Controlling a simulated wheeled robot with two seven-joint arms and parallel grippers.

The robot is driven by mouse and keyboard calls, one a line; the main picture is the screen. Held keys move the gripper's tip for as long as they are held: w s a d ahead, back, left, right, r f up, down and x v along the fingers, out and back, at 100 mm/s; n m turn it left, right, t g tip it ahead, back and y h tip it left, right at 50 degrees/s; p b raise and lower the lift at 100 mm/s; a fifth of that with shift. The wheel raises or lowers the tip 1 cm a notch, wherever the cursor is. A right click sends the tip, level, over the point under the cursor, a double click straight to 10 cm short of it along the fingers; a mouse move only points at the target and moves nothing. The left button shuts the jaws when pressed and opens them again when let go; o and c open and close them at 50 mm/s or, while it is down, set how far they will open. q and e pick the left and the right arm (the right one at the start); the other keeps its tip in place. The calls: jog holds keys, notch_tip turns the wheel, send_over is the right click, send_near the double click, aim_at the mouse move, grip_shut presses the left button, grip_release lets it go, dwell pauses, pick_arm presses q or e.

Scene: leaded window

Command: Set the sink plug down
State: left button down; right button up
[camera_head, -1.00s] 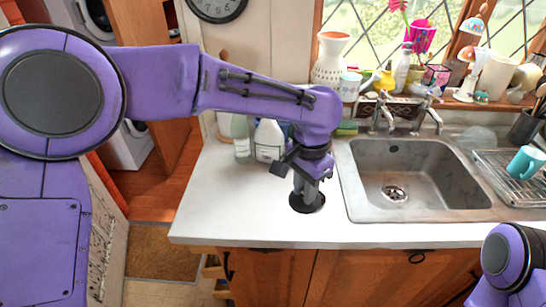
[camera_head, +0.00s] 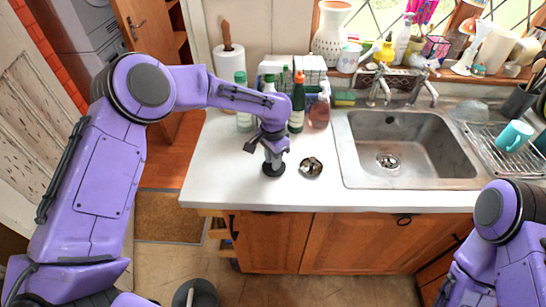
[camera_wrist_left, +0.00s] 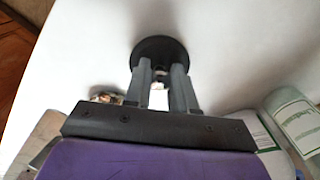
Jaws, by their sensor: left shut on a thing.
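The sink plug (camera_head: 273,170) is a flat black disc at the counter's front part, left of the sink. It also shows in the left wrist view (camera_wrist_left: 160,47), beyond my fingertips. My left gripper (camera_head: 273,157) points down and is shut on the plug's top; its fingers also show in the left wrist view (camera_wrist_left: 161,80). The plug lies flat, at or very close to the white counter (camera_head: 222,178); I cannot tell whether it touches. My right gripper is out of view.
A round metal strainer (camera_head: 311,168) lies just right of the plug. Several bottles, such as a green-capped one (camera_head: 242,104), stand behind my gripper. The steel sink (camera_head: 413,178) is to the right. The counter left of the plug is clear.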

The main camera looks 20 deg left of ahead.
pick_arm(q)
jog(key=shift+w+f, duration=0.15)
jog(key=shift+f, duration=0.05)
jog(key=c, duration=0.9)
grip_release()
jog(key=shift+r, duration=0.15)
jog(key=shift+r, duration=0.35)
notch_tip(320, 180, up, 11)
jog(key=shift+r+b, duration=0.2)
jog(key=shift+b, duration=0.85)
